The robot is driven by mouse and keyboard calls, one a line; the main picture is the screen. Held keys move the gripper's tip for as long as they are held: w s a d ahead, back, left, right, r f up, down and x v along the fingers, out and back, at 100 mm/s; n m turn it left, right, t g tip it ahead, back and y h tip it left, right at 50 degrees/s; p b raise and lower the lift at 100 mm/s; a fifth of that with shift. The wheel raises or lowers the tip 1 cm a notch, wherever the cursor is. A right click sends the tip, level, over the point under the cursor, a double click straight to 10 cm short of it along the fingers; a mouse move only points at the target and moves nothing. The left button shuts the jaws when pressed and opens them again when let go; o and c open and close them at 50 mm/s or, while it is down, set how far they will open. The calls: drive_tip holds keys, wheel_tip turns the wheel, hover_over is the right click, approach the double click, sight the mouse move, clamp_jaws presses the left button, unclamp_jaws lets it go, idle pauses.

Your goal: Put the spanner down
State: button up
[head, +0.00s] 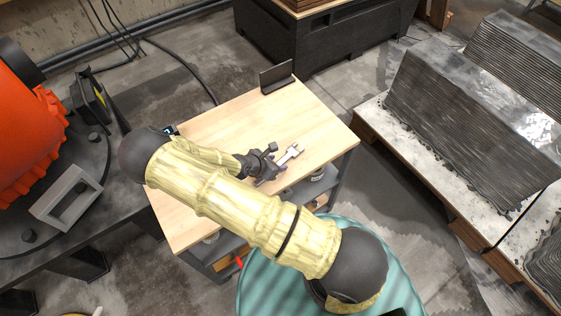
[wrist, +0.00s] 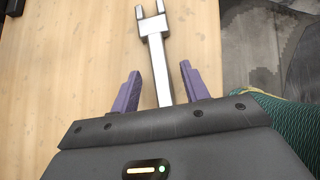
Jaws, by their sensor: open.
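The spanner (head: 289,154) is a silver metal tool with a forked end. It lies on the light wooden tabletop (head: 225,122), towards the right edge. In the wrist view the spanner (wrist: 157,62) runs lengthwise between my fingers, its forked end pointing away from me. My gripper (wrist: 158,80) has two purple fingers standing apart on either side of the handle, with gaps between them and the metal. The spanner's near end is hidden by the gripper body. In the head view my gripper (head: 272,167) is low over the table at the spanner's near end.
A dark angled stand (head: 276,76) is at the table's far edge. An orange machine (head: 30,125) is on the left. Ribbed grey concrete pieces (head: 470,120) rest on a pallet at the right. A dark bin (head: 320,35) is behind. The tabletop's far part is clear.

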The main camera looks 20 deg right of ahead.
drive_tip(key=shift+w+d+f, duration=0.2)
drive_tip(key=shift+d+f, duration=0.1)
drive_tip(key=shift+f, duration=0.05)
drive_tip(key=shift+c, duration=0.3)
clamp_jaws()
